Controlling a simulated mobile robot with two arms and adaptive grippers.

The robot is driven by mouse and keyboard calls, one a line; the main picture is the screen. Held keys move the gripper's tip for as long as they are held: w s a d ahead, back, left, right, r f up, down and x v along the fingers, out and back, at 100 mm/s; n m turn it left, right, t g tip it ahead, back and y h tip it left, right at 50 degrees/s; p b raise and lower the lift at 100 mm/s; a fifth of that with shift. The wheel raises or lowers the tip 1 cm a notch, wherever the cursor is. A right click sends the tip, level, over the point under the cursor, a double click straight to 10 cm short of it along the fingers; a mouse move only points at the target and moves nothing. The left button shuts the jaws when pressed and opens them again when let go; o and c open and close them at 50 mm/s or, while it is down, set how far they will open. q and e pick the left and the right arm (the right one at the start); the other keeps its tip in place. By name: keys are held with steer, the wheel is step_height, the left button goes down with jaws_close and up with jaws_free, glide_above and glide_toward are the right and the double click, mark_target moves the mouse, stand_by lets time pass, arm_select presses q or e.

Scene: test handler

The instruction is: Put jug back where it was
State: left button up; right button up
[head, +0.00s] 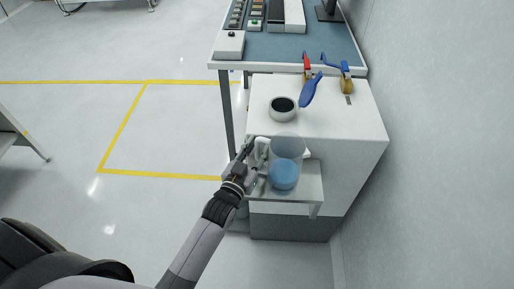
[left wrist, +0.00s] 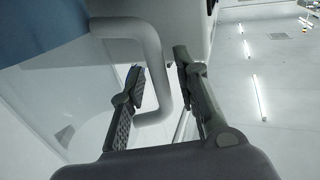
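A clear jug (head: 285,168) with blue liquid in its lower part stands on a small pale shelf (head: 312,187) at the front of a white cabinet. Its whitish handle (head: 262,148) points left, toward my left gripper (head: 248,152). In the left wrist view the jug's handle (left wrist: 157,60) passes between the two fingers of my left gripper (left wrist: 160,75). The fingers are apart, one on each side of the handle, with gaps visible. My right gripper is not in view.
The white cabinet (head: 360,135) has a round dark opening (head: 283,106) on top, with blue- and red-handled valves behind. A blue-topped bench (head: 300,48) with a control panel stands behind it. A wall (head: 440,150) closes the right side. The floor at left is open.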

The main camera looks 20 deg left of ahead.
arm_select(q)
steer(key=shift+r, duration=0.15)
steer(key=shift+s, duration=0.25)
steer(key=s, duration=0.3)
steer(key=s+b, duration=0.1)
steer(key=s, duration=0.3)
steer(key=s+a, duration=0.1)
steer(key=s, duration=0.2)
steer(key=shift+s, duration=0.75)
